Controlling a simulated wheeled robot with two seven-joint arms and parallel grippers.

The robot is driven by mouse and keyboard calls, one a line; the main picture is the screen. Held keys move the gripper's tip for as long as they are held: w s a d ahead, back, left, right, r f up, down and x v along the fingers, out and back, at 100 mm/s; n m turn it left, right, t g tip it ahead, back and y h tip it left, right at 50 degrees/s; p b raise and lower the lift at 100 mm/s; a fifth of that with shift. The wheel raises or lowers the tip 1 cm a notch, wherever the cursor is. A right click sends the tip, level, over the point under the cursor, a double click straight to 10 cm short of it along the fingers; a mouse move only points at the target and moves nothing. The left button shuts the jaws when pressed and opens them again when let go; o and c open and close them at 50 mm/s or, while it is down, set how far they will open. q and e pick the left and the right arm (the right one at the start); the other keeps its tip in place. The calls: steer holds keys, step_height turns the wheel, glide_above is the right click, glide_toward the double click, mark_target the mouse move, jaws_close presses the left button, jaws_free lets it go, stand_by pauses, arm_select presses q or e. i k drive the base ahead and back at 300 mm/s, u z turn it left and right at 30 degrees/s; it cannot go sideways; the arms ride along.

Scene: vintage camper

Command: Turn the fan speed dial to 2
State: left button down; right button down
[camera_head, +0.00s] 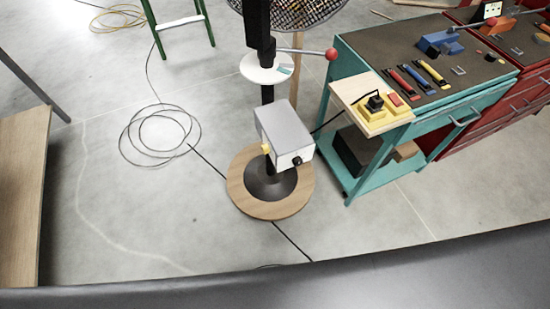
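A pedestal fan stands near the middle of the head view, its wire-mesh head (290,12) cut off by the top edge. A white-grey control box (284,128) sits low on its black pole, above a round wooden base (242,195). A small black knob (297,161) and a yellow knob or button (265,148) show on the front of the box. Any speed markings are too small to read. A lever with a red ball (331,54) sticks out to the right from the pole. Neither gripper is in view.
A teal tool cart (352,185) stands close to the fan's right, with a yellow switch box (377,112) on its wooden side shelf. A black cable (160,135) lies coiled on the floor at left. A wooden bench or table (22,190) stands at far left. Floor before the fan is mostly clear.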

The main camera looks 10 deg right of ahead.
mark_target(297, 160)
steer(key=u, duration=2.65)
steer(key=k, duration=1.95)
steer(key=z, duration=2.75)
